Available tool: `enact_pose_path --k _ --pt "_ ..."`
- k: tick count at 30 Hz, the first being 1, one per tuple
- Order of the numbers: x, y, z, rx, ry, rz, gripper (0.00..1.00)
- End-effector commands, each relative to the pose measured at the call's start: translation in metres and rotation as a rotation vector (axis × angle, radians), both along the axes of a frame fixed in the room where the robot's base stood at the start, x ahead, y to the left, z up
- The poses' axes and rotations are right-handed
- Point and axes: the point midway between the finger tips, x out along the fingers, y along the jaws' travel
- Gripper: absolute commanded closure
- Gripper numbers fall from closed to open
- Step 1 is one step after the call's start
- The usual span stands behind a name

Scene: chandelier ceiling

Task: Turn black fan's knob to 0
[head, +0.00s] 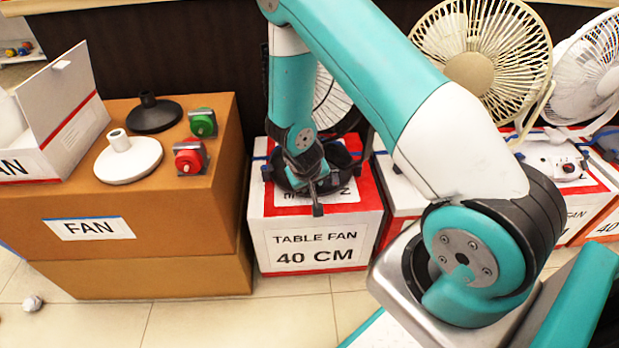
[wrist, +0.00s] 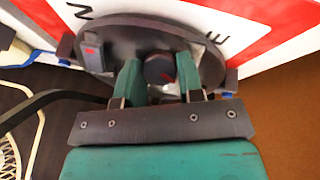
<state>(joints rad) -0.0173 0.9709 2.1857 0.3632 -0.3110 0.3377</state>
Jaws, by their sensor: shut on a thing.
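The black fan (head: 343,157) stands on a white and red box, largely hidden behind my arm in the head view. Its dark round base (wrist: 110,32) fills the upper middle of the wrist view. The dark round knob (wrist: 159,68) sits on that base, with a small pale and red mark at its lower edge. My gripper (wrist: 159,75) has its two green fingers on either side of the knob and is shut on it. In the head view my gripper (head: 317,196) is low over the box; the knob cannot be made out there.
The table fan box (head: 312,250) carries the black fan. A cardboard box (head: 190,262) at left bears a white stand (head: 130,165), a black stand (head: 155,115), and red (head: 188,160) and green (head: 203,124) parts. A beige fan (head: 485,70) and a white fan (head: 590,80) stand at right.

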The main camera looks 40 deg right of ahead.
Motion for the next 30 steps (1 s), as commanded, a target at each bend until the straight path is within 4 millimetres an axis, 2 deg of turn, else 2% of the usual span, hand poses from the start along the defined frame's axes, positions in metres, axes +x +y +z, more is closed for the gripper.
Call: enact_pose_path --k 17,18,21,30 --pt "0.0006 0.0014 0.0001 -0.016 0.011 0.027 0.89" --pt "0.0006 0.0014 0.0001 -0.016 0.011 0.027 0.58" --pt "0.0005 0.001 0.0001 -0.016 0.011 0.026 0.4" --pt "-0.0005 0.0009 0.0027 -0.018 0.012 0.025 0.4"
